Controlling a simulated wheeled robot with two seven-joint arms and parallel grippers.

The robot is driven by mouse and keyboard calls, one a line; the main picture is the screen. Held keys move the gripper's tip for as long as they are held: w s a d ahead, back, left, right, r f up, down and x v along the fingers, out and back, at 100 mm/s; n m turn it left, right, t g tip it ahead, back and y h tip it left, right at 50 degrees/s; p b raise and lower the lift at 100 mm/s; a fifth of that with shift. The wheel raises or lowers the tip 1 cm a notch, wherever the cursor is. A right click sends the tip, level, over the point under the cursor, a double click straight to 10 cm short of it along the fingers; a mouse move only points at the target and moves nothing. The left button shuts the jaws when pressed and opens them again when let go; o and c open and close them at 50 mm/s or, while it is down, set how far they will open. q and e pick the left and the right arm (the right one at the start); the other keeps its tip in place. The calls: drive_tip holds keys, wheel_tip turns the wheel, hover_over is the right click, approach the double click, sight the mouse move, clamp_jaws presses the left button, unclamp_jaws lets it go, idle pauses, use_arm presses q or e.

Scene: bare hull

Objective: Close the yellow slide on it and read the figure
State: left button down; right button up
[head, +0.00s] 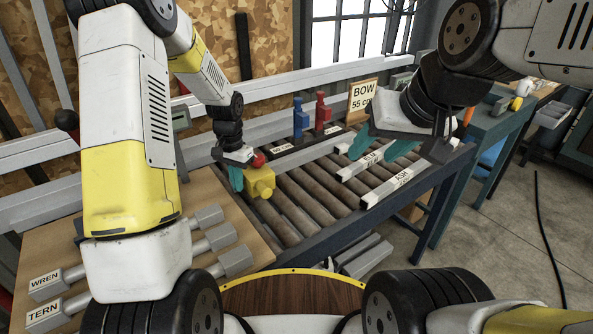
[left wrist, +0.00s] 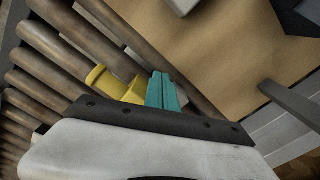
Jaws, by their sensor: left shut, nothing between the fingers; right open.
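A yellow block-like piece with a round boss, possibly the slide (head: 262,182), sits at the left end of the roller bench (head: 300,205). A red knob (head: 258,160) shows just behind it. My left gripper (head: 236,178) is shut and empty, its teal fingertips beside the yellow piece's left side. In the left wrist view the yellow piece (left wrist: 104,82) lies against the shut teal fingertips (left wrist: 162,92) or just behind them; I cannot tell if they touch. My right gripper (head: 380,148) is open above two pale bars, one labelled ASH (head: 400,181). No figure is legible on the yellow piece.
A blue piece (head: 299,120) and a red piece (head: 322,112) stand on a dark rack behind the rollers. A sign reading BOW 55 (head: 363,100) stands beyond. Grey-ended bars tagged WREN (head: 45,286) and TERN (head: 44,312) lie on the wooden board at left.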

idle(0.3)
use_arm(q)
hover_over(314, 167)
drive_tip(key=shift+s, duration=0.1)
idle(3.7)
drive_tip(key=shift+r, duration=0.1)
wheel_tip(314, 167, up, 8)
drive_tip(key=s+a, duration=0.1)
drive_tip(key=shift+a, duration=0.4)
idle(0.8)
